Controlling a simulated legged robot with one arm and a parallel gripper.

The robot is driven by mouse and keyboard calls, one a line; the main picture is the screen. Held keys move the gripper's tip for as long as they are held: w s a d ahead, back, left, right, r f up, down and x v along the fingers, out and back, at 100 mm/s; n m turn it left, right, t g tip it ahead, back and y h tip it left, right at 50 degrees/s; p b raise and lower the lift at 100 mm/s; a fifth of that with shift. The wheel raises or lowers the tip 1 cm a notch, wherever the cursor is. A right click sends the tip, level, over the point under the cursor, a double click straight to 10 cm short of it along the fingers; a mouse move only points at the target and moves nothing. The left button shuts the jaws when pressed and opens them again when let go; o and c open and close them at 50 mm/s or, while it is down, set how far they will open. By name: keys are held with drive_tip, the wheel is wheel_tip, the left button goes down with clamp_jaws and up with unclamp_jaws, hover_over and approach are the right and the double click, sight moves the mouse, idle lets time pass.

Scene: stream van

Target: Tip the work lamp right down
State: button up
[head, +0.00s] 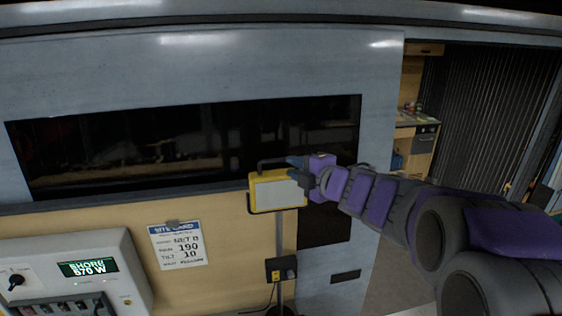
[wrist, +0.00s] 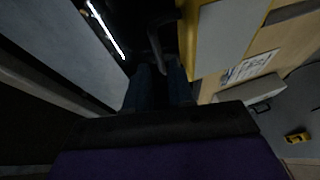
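The work lamp (head: 277,192) is a yellow box with a pale face and a black handle. It sits on an upright stand, its face close to upright. My gripper (head: 292,168) is at the lamp's upper right corner, by the handle. In the wrist view the lamp's yellow edge and pale face (wrist: 225,35) are at the upper right. My dark fingers (wrist: 160,88) show with a narrow gap, and the black handle (wrist: 160,42) runs towards it. Whether they grip the handle is too dark to tell.
A site card (head: 178,243) on the wood panel reads "TILT 10". A power unit (head: 70,265) with a lit display stands lower left. A small black box (head: 282,270) is on the lamp's stand. A dark window (head: 190,145) lies behind; a doorway opens at right.

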sight(278, 161)
drive_tip(key=x, duration=0.6)
drive_tip(key=shift+s+a, duration=0.1)
drive_tip(key=shift+a, duration=0.1)
drive_tip(key=shift+w+d, duration=0.3)
drive_tip(key=shift+w, duration=0.4)
drive_tip(key=shift+a, duration=0.6)
drive_tip(key=shift+c, duration=0.2)
drive_tip(key=shift+a+f, duration=0.1)
drive_tip(key=shift+a, duration=0.15)
drive_tip(key=c, duration=0.3)
drive_tip(key=shift+s+d, duration=0.1)
drive_tip(key=shift+d, duration=0.15)
clamp_jaws()
